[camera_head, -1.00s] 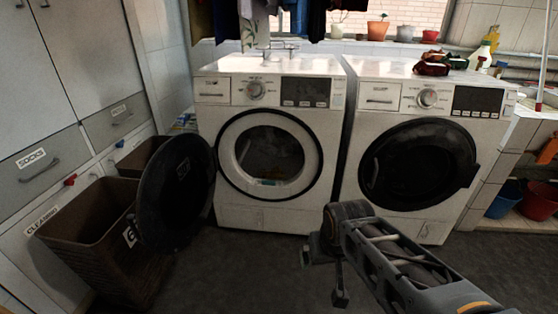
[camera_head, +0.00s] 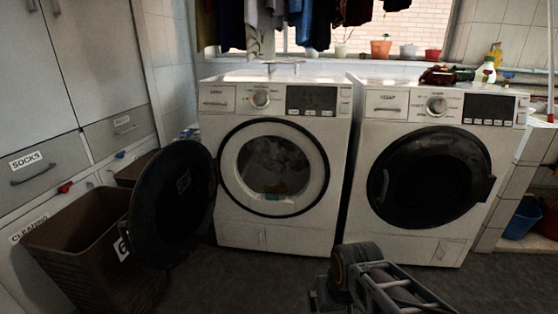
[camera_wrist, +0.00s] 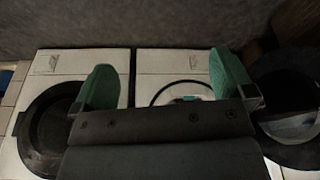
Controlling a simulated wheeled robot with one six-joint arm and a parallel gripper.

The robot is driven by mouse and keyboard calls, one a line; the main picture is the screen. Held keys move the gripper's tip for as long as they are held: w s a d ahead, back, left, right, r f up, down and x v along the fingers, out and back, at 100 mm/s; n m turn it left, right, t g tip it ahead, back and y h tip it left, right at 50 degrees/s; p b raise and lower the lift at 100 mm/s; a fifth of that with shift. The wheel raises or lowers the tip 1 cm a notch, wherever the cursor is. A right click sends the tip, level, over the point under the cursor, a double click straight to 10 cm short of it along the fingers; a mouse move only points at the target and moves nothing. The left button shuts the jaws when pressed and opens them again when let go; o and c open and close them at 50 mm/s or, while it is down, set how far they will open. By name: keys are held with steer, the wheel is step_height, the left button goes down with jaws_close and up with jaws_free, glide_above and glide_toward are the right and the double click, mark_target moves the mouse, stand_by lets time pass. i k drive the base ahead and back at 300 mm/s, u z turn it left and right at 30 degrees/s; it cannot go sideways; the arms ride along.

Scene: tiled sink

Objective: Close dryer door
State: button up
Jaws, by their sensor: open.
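The left white machine (camera_head: 232,219) has its round dark door (camera_head: 175,205) swung wide open to the left, beside the brown hamper. Its round opening (camera_head: 273,168) faces me, with something dim inside. In the wrist view, which shows the scene upside down, the open door (camera_wrist: 290,88) is at the right edge and the opening (camera_wrist: 184,91) is partly hidden behind my gripper. My gripper (camera_wrist: 165,82) has its two green fingers wide apart, with nothing between them. It is apart from the door. In the head view my arm is low in the picture, in front of the machines.
The right white machine (camera_head: 408,241) has its dark door (camera_head: 428,182) shut. A brown hamper (camera_head: 62,262) stands left of the open door, near the grey cabinets (camera_head: 40,178). The dark floor (camera_head: 235,275) before the left machine is clear. Clothes hang above.

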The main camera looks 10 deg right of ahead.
mark_target(172, 208)
steer(key=u, duration=0.25)
steer(key=k, duration=0.3)
steer(key=u, duration=1.1)
steer(key=i, duration=0.45)
steer(key=z, duration=0.2)
